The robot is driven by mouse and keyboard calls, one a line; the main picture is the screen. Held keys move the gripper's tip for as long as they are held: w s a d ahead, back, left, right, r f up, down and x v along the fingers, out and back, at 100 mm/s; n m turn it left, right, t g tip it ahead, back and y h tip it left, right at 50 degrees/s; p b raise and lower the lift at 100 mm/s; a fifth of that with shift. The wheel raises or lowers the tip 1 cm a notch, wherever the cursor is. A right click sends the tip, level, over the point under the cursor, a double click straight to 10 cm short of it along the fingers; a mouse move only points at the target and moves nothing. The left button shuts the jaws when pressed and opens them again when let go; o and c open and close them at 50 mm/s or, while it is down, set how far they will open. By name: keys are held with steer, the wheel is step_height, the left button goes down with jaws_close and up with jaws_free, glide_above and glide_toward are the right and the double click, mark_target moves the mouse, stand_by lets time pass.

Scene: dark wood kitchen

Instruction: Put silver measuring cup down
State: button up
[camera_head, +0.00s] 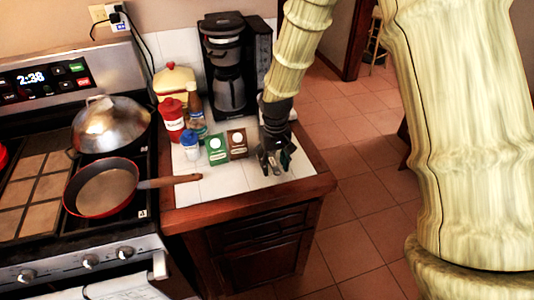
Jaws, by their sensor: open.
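My gripper (274,161) is at the right part of the white tiled counter (235,186), low over the tiles near the wooden front edge. Its dark fingers are spread open. Small grey shapes show between and beside the fingers. I cannot tell whether one of them is the silver measuring cup or part of the gripper. No measuring cup can be clearly made out elsewhere in view.
Left of my gripper stand brown (237,143) and green (216,150) boxes, a blue-and-white container (190,146) and a red canister (172,119). A coffee maker (228,70) is behind. A pan handle (170,181) overhangs the counter's left. The front tiles are clear.

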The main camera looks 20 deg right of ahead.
steer(key=shift+f, duration=0.65)
jaws_close()
steer(key=shift+r, duration=0.1)
